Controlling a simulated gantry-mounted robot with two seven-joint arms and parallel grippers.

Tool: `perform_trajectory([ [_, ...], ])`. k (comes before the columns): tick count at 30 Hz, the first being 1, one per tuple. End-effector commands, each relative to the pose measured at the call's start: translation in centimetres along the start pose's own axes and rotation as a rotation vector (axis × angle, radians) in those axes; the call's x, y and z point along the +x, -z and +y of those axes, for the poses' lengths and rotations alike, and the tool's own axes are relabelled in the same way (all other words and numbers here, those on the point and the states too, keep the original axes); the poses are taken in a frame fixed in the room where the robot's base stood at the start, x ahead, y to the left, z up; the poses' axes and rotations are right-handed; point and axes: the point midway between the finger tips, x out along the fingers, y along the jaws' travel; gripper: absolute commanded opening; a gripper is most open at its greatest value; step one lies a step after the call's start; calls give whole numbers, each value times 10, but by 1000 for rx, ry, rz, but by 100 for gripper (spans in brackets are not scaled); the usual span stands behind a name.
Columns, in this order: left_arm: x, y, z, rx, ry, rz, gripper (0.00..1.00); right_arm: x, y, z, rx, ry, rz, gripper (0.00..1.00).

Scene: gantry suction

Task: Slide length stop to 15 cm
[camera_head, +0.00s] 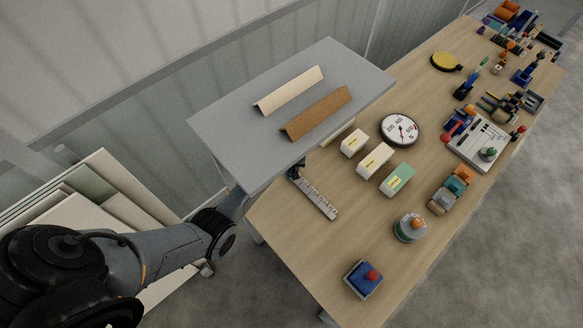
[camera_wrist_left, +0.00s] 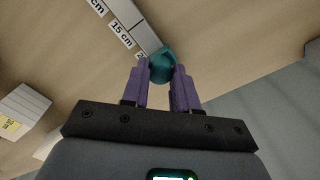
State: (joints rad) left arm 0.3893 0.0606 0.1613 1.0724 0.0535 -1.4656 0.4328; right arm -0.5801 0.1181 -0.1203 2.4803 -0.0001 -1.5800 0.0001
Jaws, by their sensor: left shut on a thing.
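The length scale is a pale ruler strip (camera_head: 318,198) on the wooden table in the head view. In the left wrist view the scale (camera_wrist_left: 122,22) shows a "15 cm" mark and part of a label beginning with "2". A rounded teal knob, the length stop (camera_wrist_left: 163,58), is at the scale beside that partly hidden label, away from the 15 cm mark. My left gripper (camera_wrist_left: 161,72) has its two purple fingers shut on the teal knob, one on each side. In the head view the grey platform hides most of this gripper. My right gripper is in neither view.
A grey raised platform (camera_head: 230,120) holds two angled pieces, cream (camera_head: 290,90) and brown (camera_head: 316,112). White boxes (camera_head: 374,160), a round dial (camera_head: 399,129) and a blue block with a red button (camera_head: 363,279) stand on the table. Bare wood surrounds the scale's near end.

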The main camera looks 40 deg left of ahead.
Motion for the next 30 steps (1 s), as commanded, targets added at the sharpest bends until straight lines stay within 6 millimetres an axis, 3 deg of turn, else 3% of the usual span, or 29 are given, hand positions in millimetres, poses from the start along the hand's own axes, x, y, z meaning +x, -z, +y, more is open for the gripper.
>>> perform_trajectory([
  [5, -2, -3, 3, 1, 0, -1, 0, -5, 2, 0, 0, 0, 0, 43],
  [14, -4, -33, 33, 1, 0, -4, 0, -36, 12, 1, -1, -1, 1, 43],
  [23, 0, -35, 36, 0, 0, 0, 0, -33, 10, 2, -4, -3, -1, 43],
  [24, 0, -35, 36, 0, 0, 0, 31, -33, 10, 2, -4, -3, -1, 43],
  [28, 0, -35, 36, 0, 0, 0, 51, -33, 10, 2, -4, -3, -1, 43],
  [30, 0, -35, 36, 0, 0, 0, 55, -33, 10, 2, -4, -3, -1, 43],
])
